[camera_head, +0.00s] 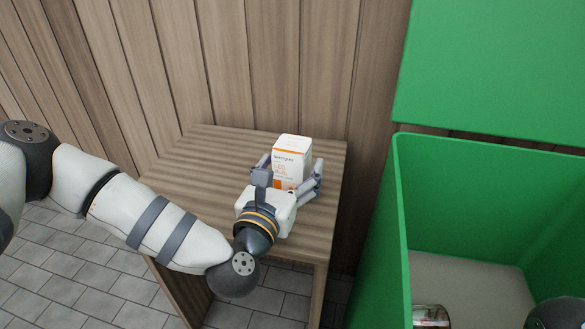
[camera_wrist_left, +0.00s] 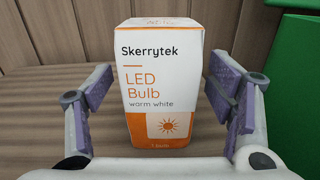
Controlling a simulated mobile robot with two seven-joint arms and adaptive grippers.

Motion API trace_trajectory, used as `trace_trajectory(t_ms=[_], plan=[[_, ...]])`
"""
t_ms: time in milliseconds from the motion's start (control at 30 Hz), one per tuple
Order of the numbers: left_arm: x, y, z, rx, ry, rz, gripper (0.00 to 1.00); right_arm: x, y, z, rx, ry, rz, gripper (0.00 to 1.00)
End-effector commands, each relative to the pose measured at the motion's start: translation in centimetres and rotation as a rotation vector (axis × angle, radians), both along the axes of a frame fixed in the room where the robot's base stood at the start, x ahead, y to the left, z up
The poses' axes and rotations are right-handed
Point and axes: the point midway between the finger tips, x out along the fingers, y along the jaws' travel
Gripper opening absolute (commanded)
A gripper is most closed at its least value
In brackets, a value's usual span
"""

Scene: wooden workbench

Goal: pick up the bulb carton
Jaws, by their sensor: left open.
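The bulb carton (camera_head: 291,160) is a white and orange box standing upright on the wooden workbench (camera_head: 195,172). In the left wrist view the carton (camera_wrist_left: 162,85) fills the middle, with "LED Bulb" printed on its front. My left gripper (camera_head: 289,172) is open, with one finger on each side of the carton. In the left wrist view its purple-padded fingers (camera_wrist_left: 160,100) stand apart from the carton, with gaps on both sides. The carton's lower part is partly hidden by the gripper in the head view. My right gripper cannot be made out.
A large green bin (camera_head: 402,230) stands right of the workbench, with a metallic-looking object (camera_head: 431,316) inside near its lower edge. A green panel (camera_head: 490,65) rises behind it. A wood-plank wall (camera_head: 270,70) is close behind the bench. The bench top left of the carton is clear.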

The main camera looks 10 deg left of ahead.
Motion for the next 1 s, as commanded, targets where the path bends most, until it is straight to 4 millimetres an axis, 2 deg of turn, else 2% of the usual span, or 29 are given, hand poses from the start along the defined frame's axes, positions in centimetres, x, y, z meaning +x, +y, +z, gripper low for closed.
trace_trajectory(t_ms=[100,333,500,567,833,933,1000], plan=[[1.4,-0.1,0.0,0.001,0.0,0.0,0.75,0.0,0.0,-0.1,0.0,0.0,0.0,0.8],[1.6,-0.1,-0.1,0.001,0.002,0.0,0.73,0.0,0.0,-0.1,0.0,0.0,0.0,0.8],[1.6,-0.1,-0.1,0.001,0.002,0.0,0.34,0.0,0.0,-0.1,0.0,0.0,0.0,0.8],[1.6,-0.1,-0.1,0.001,0.002,0.0,0.24,0.0,0.0,-0.1,0.0,0.0,0.0,0.8],[1.6,-0.1,0.1,0.001,0.001,0.0,0.24,0.0,0.0,0.0,0.0,0.0,0.0,0.8],[1.6,-0.1,1.7,0.0,-0.001,0.0,0.24,0.1,0.0,0.2,0.0,-0.004,0.0,0.8],[1.6,-0.1,3.7,-0.001,-0.004,0.001,0.24,0.2,0.0,0.5,0.0,-0.007,0.0,0.8]])
